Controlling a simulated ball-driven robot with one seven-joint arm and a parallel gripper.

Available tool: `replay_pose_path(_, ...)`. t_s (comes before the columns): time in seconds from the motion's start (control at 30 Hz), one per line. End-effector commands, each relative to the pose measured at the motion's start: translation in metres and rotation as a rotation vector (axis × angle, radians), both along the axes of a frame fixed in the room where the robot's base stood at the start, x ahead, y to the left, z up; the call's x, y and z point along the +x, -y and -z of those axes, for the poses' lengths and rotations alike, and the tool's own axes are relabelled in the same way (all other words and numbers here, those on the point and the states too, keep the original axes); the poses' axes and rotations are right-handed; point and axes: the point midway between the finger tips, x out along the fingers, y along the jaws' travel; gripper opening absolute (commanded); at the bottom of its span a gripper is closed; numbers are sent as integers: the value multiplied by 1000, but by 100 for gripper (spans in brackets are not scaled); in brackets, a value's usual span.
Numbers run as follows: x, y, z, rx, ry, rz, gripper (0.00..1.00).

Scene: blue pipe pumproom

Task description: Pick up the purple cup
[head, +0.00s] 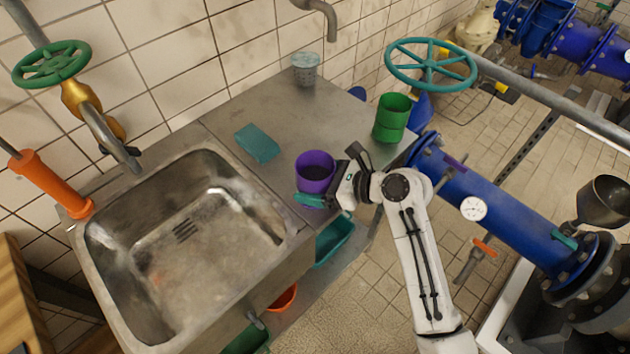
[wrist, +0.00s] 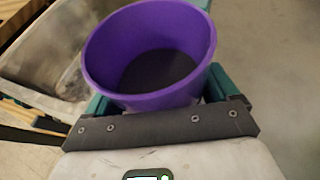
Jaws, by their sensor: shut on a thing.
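The purple cup (head: 316,168) is upright near the front edge of the metal counter, right of the sink, in the head view. My gripper (head: 312,196) is shut on it, coming from the right and front. In the wrist view the purple cup (wrist: 150,52) fills the upper middle, its open rim facing up and its inside dark and empty-looking. The green-teal fingers of my gripper (wrist: 162,95) lie on both sides of the cup. The cup's lower part is hidden by my gripper. I cannot tell whether its base touches the counter.
A green cup (head: 391,117) stands at the counter's right end. The sink (head: 185,235) is at left. A green handwheel (head: 430,64) and blue pipe (head: 500,210) are at right.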

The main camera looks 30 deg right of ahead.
Motion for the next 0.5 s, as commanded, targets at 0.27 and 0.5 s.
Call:
replay_pose_path(0.27,0,0,-1,0,2,1,48)
replay_pose_path(0.5,1,0,-7,-1,4,0,48)
